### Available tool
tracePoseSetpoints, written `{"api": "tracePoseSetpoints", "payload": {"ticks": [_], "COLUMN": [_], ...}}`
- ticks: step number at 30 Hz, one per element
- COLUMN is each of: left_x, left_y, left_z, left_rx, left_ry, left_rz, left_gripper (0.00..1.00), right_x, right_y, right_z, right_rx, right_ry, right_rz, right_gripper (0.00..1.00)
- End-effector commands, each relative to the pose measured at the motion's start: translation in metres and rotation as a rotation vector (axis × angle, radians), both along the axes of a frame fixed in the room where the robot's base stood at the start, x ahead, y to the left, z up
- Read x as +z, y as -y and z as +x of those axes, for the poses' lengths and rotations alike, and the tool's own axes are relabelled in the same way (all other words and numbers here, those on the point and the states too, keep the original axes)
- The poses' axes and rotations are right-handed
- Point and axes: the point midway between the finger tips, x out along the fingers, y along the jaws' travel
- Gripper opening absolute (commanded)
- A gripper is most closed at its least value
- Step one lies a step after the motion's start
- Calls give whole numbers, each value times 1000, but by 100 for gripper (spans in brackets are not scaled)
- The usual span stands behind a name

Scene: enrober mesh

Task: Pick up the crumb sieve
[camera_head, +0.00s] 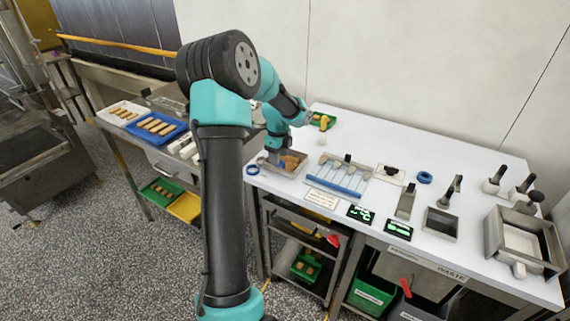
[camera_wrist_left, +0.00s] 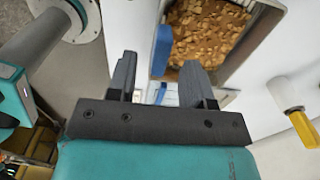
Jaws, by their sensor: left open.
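A shallow metal-sided tray of brown crumbs (camera_head: 270,163), which looks like the crumb sieve, sits on the white table at its left end. My right gripper is not in view.
A blue ring (camera_head: 252,170) lies at the table's left edge. Right of the tray are a wire rack with a blue bar (camera_head: 338,186), black displays (camera_head: 360,213), a scraper (camera_head: 405,203) and metal boxes (camera_head: 442,222).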

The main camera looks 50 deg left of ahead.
Motion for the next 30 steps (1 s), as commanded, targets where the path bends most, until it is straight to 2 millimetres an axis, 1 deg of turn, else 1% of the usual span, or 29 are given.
{"api": "tracePoseSetpoints", "payload": {"ticks": [1,3,7,22,30], "left_x": [-9,-18,-28,-29,-29], "left_y": [-1,-1,-1,-1,-1], "left_z": [0,0,0,0,0], "left_rx": [0,0,0,0,0], "left_ry": [-2,-3,-1,0,0], "left_rz": [-2,-1,1,1,1], "left_gripper": [47,47,47,47,21], "right_x": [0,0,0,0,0], "right_y": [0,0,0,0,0], "right_z": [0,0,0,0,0], "right_rx": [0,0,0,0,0], "right_ry": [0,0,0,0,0], "right_rz": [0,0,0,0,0], "right_gripper": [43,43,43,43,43]}}
